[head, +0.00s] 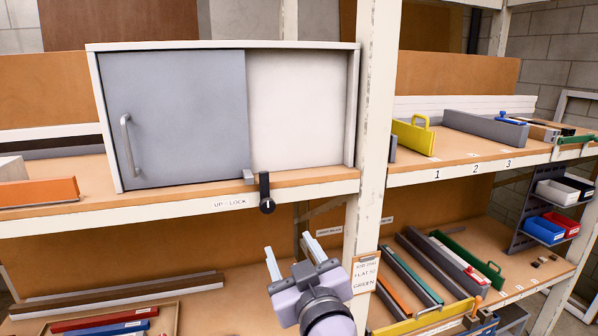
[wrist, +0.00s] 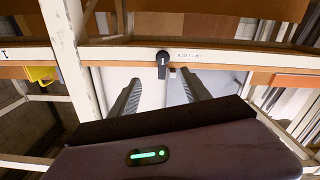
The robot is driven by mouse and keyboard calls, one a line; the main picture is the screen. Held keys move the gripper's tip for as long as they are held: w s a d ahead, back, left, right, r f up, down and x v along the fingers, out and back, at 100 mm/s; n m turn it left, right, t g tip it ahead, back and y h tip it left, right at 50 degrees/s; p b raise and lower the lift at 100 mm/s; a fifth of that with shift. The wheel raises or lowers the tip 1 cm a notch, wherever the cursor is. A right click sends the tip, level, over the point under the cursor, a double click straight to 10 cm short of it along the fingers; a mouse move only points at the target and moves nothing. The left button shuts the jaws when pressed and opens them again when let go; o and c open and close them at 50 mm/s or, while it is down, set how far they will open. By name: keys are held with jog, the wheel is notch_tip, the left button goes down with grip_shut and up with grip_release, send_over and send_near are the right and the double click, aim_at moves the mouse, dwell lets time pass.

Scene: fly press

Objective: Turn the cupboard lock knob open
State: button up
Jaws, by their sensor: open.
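The cupboard (head: 300,110) stands on the upper left shelf, its grey sliding door (head: 185,115) over the left part and a white panel on the right. The black lock knob (head: 266,193) is on the shelf's front edge below the door's right edge; its lever points up, beside a small grey block. It also shows in the wrist view (wrist: 163,60), which is upside down. My gripper (head: 287,243) is open and empty, below and in front of the knob, apart from it. In the wrist view the knob appears between and beyond the fingertips (wrist: 159,76).
A label "UP - LOCK" (head: 230,203) is left of the knob. A white post (head: 370,130) stands right of the cupboard. The lower shelf holds several coloured bars, with a clipboard sign (head: 365,272) near my gripper. An orange block (head: 40,191) lies on the upper shelf's left.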

jog(key=r+p, duration=0.1)
jog(key=p, duration=1.1)
send_near(268, 207)
jog(key=x, duration=0.9)
jog(key=shift+c, duration=0.2)
jog(key=shift+f, duration=0.1)
grip_shut()
